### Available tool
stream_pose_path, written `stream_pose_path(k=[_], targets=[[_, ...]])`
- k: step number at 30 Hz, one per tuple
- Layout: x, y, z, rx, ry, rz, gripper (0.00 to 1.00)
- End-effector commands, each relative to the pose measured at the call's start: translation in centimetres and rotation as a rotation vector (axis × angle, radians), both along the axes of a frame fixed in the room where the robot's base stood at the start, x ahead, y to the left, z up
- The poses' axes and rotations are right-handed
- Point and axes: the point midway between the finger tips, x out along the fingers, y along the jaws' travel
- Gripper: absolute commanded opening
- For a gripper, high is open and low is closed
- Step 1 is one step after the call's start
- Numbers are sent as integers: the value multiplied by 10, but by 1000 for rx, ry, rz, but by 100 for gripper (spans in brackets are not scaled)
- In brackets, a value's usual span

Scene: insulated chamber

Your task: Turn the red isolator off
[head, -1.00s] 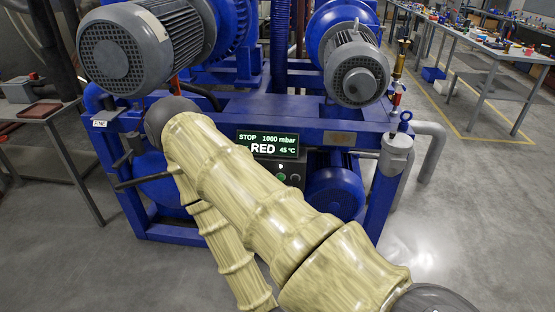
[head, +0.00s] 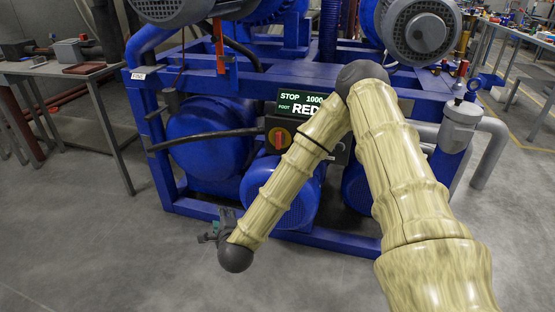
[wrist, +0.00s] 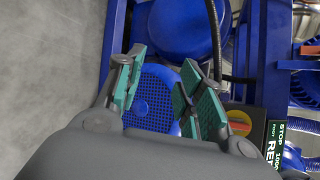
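The red isolator (head: 279,138) is a red handle on a round yellow plate, at the left end of the dark control box on the blue machine. In the head view its handle stands nearly upright. In the wrist view the isolator (wrist: 237,120) shows only partly behind the right finger. My gripper (head: 212,228) is low and to the left of the isolator in the head view, apart from it. In the wrist view my gripper (wrist: 160,86) is open, its teal-padded fingers wide apart, with nothing between them but a blue motor cover behind.
A black hose (head: 205,137) runs left of the isolator. The blue frame's lower beam (head: 330,240) crosses near the floor. A grey table (head: 70,75) stands left; floor in front is clear.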

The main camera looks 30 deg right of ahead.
Motion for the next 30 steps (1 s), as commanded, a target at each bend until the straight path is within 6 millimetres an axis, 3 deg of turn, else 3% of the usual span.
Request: stream_pose_path(k=[2,6,12,15,23,30], targets=[[22,-26,7,119,-117,-136,38],[47,-75,43,336,-343,-361,38],[57,-147,88,602,-653,-618,38],[55,-173,104,692,-768,-698,38],[52,-203,123,786,-894,-777,38],[70,-224,122,785,-895,-778,38]])
